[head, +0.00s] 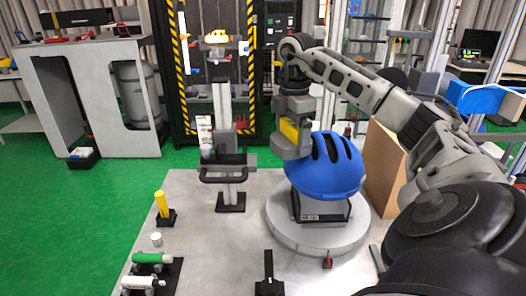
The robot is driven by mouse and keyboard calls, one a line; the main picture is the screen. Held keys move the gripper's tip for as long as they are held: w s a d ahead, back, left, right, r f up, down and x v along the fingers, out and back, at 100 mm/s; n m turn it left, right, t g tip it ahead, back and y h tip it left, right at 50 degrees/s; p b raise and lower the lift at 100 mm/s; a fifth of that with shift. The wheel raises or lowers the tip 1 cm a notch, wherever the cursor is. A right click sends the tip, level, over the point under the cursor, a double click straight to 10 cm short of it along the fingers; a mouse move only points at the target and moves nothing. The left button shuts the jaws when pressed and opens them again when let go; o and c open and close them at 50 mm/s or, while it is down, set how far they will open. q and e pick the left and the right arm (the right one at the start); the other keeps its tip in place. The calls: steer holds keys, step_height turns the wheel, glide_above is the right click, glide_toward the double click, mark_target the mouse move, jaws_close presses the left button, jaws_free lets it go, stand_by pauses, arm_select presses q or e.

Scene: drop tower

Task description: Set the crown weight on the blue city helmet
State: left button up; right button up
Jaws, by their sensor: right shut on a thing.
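The blue city helmet (330,169) sits on a dark stand on a round grey turntable (308,236), right of the middle. My right gripper (293,148) comes in from the right and points down at the helmet's upper left side. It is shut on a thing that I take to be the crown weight. A yellow part (289,130) shows at the gripper; I cannot tell if it belongs to the weight. The gripper overlaps the helmet's left edge in the picture, and I cannot tell whether they touch. My left gripper is not in view.
A grey post stand (230,176) stands left of the turntable. A yellow cylinder (160,204) and green and white cylinders (152,258) lie or stand at the table's left. A black tool (268,278) is at the front. A brown board (384,170) stands right of the helmet.

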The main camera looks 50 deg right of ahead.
steer(key=s+d+r+m+p, duration=0.2)
steer(key=s+d+r+m, duration=0.25)
steer(key=d+r, duration=0.45)
steer(key=shift+s+d+f, duration=0.1)
steer(key=shift+d+f, duration=0.15)
steer(key=shift+f, duration=0.6)
steer(key=shift+d+f, duration=0.25)
steer(key=shift+f, duration=0.6)
steer(key=shift+s+d+f, duration=0.1)
steer(key=shift+d+f, duration=0.15)
steer(key=shift+f, duration=0.6)
steer(key=shift+w+f+b, duration=0.1)
steer(key=shift+f+b, duration=0.65)
steer(key=shift+f, duration=0.25)
steer(key=shift+b, duration=0.3)
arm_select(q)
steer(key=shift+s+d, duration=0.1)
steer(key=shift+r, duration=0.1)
arm_select(e)
steer(key=shift+a, duration=0.1)
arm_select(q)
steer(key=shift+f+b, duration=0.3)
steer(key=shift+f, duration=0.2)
arm_select(e)
steer(key=shift+f, duration=0.7)
